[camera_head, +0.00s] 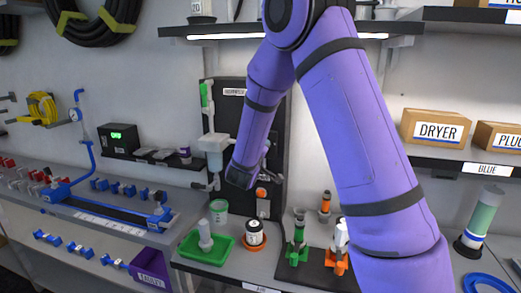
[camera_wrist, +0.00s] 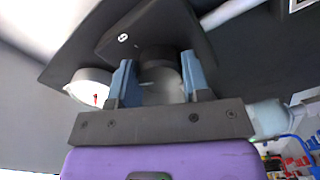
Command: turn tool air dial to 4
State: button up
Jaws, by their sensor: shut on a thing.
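My gripper (camera_wrist: 158,78) has its two blue-grey fingers shut on a round grey knob (camera_wrist: 162,86), which I take to be the tool air dial. A dark collar and a black block with a small round white mark sit behind the knob. I see no readable numbers on the knob. A white round gauge (camera_wrist: 90,86) with a red needle is left of the fingers. In the head view my gripper (camera_head: 250,172) is at the black panel (camera_head: 230,112); the dial is hidden there behind my gripper and arm.
A pale vessel (camera_head: 213,143) with piping hangs on the panel left of my gripper. Below on the bench are a green tray (camera_head: 206,248) with a bottle, a white-and-black jar (camera_head: 255,233) and green and orange nozzles (camera_head: 298,238). A shelf (camera_head: 240,29) runs above.

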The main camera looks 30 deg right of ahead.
jog(key=shift+f, duration=0.1)
jog(key=o, duration=0.9)
jog(key=v, duration=1)
jog(key=shift+s+a, duration=0.25)
jog(key=shift+a, duration=0.05)
